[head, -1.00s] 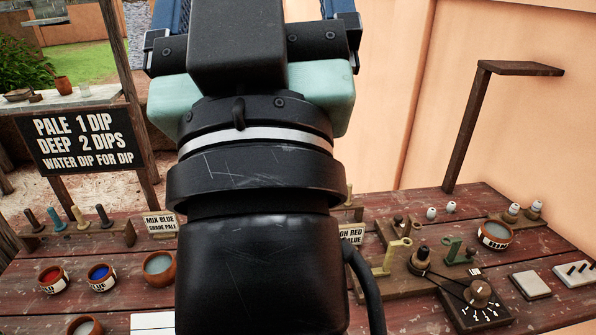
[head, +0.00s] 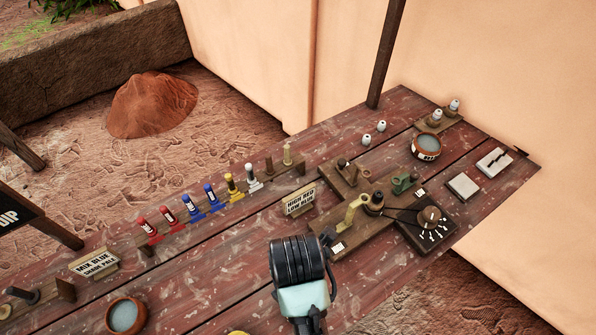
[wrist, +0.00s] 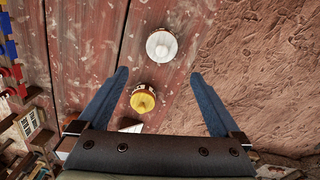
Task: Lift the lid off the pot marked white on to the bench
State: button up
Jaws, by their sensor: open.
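In the wrist view a round pot with a white knobbed lid (wrist: 162,46) stands on the reddish plank bench (wrist: 85,35). Its lid is on, and no marking on it can be read. A pot with a yellow knobbed lid (wrist: 143,99) stands nearer, between the fingers in the picture. My gripper (wrist: 158,73) is open and empty, its blue fingers spread wide above the bench. The white lid lies just past the fingertips in the picture. In the head view my fingers are not visible and the white-lidded pot is out of view.
In the head view a rack of coloured pegs (head: 210,198), a sign (head: 300,200) and a crank-and-dial device (head: 375,205) stand on the bench. A water bowl (head: 126,316) is at lower left. Bare ground (wrist: 265,60) lies right of the bench edge in the wrist view.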

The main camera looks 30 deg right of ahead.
jog(key=f, duration=0.7)
jog(key=shift+s, duration=0.25)
jog(key=shift+w+f+p, duration=0.2)
jog(key=shift+f+p, duration=0.4)
jog(key=shift+f, duration=2.4)
jog(key=c, duration=1.1)
jog(key=shift+r, duration=0.1)
notch_tip(320, 180, up, 10)
jog(key=shift+f, duration=0.1)
